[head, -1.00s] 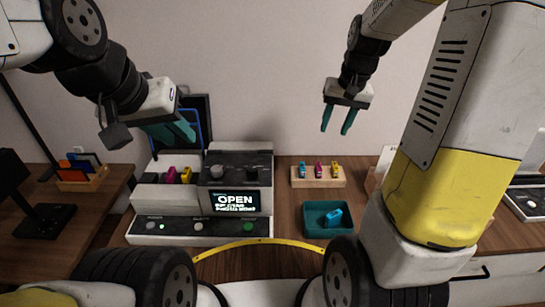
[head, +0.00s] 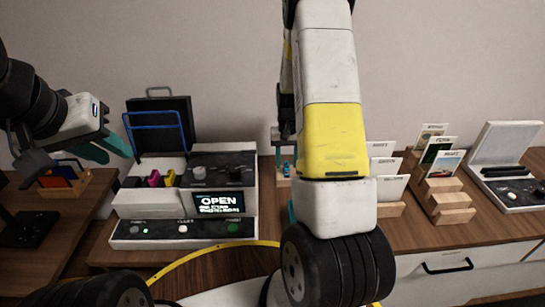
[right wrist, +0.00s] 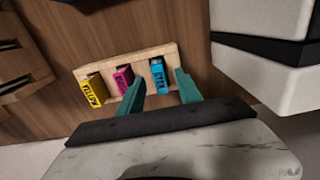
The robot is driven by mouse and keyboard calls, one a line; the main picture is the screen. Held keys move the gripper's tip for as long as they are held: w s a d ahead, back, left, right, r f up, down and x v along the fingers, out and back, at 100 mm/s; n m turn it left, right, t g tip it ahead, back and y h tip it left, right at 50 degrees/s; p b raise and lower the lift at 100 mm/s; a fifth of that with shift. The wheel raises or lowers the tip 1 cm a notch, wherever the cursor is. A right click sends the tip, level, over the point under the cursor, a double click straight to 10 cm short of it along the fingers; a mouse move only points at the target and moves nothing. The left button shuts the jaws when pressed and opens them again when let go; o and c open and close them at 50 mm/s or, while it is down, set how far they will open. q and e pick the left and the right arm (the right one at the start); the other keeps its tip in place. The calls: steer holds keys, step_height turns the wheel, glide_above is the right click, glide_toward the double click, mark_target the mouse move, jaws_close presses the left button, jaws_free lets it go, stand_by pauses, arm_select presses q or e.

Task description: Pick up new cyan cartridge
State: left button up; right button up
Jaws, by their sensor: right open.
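The new cyan cartridge (right wrist: 160,76) stands in a wooden rack (right wrist: 139,61) beside a magenta cartridge (right wrist: 124,80) and a yellow one (right wrist: 94,91). My right gripper (right wrist: 160,83) is open. In the right wrist view its two teal fingers lie on either side of the cyan cartridge, with gaps showing; I cannot tell how deep they reach. In the head view the cyan cartridge (head: 287,168) shows small beside my right arm, which hides most of the rack. My left gripper (head: 106,148) is open and empty, above the table at the left.
A printer (head: 224,165) with an OPEN screen stands left of my right arm, with several cartridges in its left part. A sliver of the teal tray (head: 291,213) shows; the arm hides the rest. Wooden card holders (head: 447,200) stand to the right.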

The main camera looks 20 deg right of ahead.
steer(key=shift+f, duration=0.75)
jaws_close()
